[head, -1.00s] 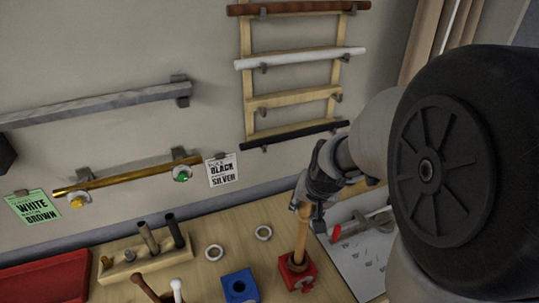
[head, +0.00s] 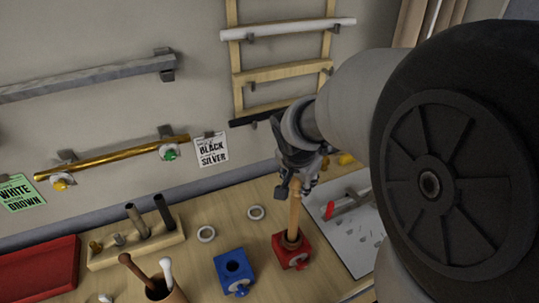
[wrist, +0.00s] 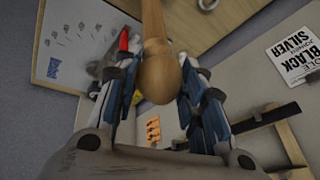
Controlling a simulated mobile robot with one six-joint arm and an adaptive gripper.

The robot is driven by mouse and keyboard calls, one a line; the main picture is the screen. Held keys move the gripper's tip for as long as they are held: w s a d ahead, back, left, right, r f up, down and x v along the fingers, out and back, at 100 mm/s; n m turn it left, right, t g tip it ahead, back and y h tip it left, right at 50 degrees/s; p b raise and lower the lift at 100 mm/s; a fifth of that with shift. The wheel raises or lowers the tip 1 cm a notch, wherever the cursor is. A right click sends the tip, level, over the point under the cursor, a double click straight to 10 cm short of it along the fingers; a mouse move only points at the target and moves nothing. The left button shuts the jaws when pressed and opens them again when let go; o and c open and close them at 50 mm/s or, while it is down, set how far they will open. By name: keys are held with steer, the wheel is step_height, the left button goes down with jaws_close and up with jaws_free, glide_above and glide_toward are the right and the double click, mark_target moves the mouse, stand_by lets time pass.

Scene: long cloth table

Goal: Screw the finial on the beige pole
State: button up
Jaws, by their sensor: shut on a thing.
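The beige pole (head: 294,213) stands upright in a red block-shaped holder (head: 286,257) on the table. My gripper (head: 298,180) is at the pole's top end in the head view. In the wrist view, my gripper (wrist: 160,88) has a finger on each side of a rounded beige finial (wrist: 160,78) and is shut on it. The pole also shows in the wrist view (wrist: 154,20), in line with the finial. I cannot tell how tightly the finial sits on the pole. My gripper hides the joint in the head view.
A blue holder (head: 232,264) stands left of the red one. A sheet with a red-handled tool (head: 336,207) lies to the right.

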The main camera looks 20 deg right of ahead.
steer(key=shift+w+f+m+b, duration=0.15)
steer(key=shift+m+b, duration=0.45)
steer(key=shift+b, duration=0.25)
steer(key=shift+r+m+h, duration=0.2)
steer(key=shift+m+h, duration=0.1)
steer(key=shift+m, duration=0.1)
steer(key=o, duration=1.1)
steer(key=shift+g, duration=0.3)
steer(key=shift+b, duration=0.5)
